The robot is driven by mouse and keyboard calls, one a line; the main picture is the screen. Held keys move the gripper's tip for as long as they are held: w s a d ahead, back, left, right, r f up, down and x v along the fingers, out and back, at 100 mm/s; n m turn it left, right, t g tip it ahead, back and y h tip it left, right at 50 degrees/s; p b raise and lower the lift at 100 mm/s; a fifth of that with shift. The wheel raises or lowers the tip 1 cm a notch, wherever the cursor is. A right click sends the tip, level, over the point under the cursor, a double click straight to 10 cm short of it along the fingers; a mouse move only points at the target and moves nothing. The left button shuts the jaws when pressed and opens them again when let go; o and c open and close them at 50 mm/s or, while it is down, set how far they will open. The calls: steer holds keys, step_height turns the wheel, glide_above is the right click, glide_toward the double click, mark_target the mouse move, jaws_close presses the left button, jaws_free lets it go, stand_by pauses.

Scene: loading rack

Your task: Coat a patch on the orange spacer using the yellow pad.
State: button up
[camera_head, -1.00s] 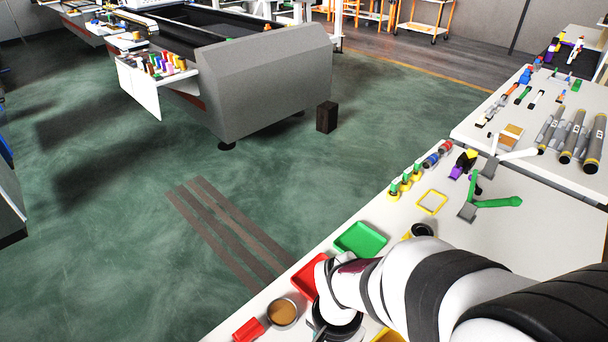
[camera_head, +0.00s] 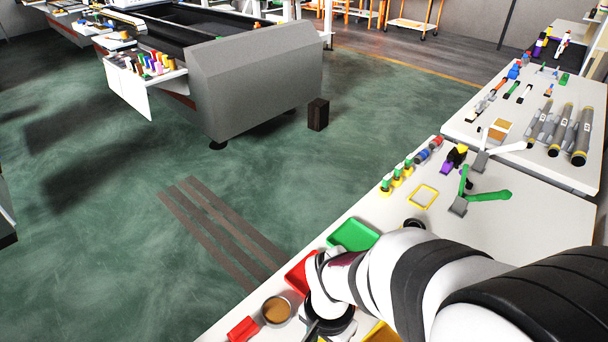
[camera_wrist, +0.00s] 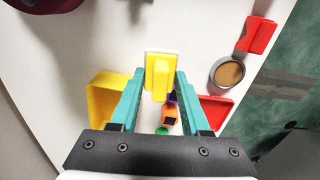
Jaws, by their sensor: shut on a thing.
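My gripper (camera_wrist: 160,78) is in the wrist view, its two teal fingers on either side of the yellow pad (camera_wrist: 161,62). It is shut on the pad, which has a pale edge along its far side. A small orange piece (camera_wrist: 169,112), which looks like the orange spacer, shows between the fingers beside a purple piece and a dark spot. It is partly hidden, and I cannot tell its full shape. In the head view my arm covers the fingers and the pad.
A yellow tray (camera_wrist: 101,83) lies left of the fingers and a red tray (camera_wrist: 224,105) right. A round bowl of brown stuff (camera_wrist: 229,72) and a red block (camera_wrist: 257,35) stand near the table edge. A green tray (camera_head: 353,235) lies farther along. White table beyond the pad is clear.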

steer(key=w+a+f, duration=0.1)
steer(key=w+a, duration=0.8)
steer(key=w, duration=0.3)
steer(key=shift+w+a+f, duration=0.1)
steer(key=shift+w+f, duration=0.05)
steer(key=shift+f, duration=1.4)
steer(key=shift+w+a+f, duration=0.1)
steer(key=shift+w+f, duration=0.05)
steer(key=shift+f, duration=1.4)
steer(key=shift+f, duration=0.6)
step_height(320, 180, up, 7)
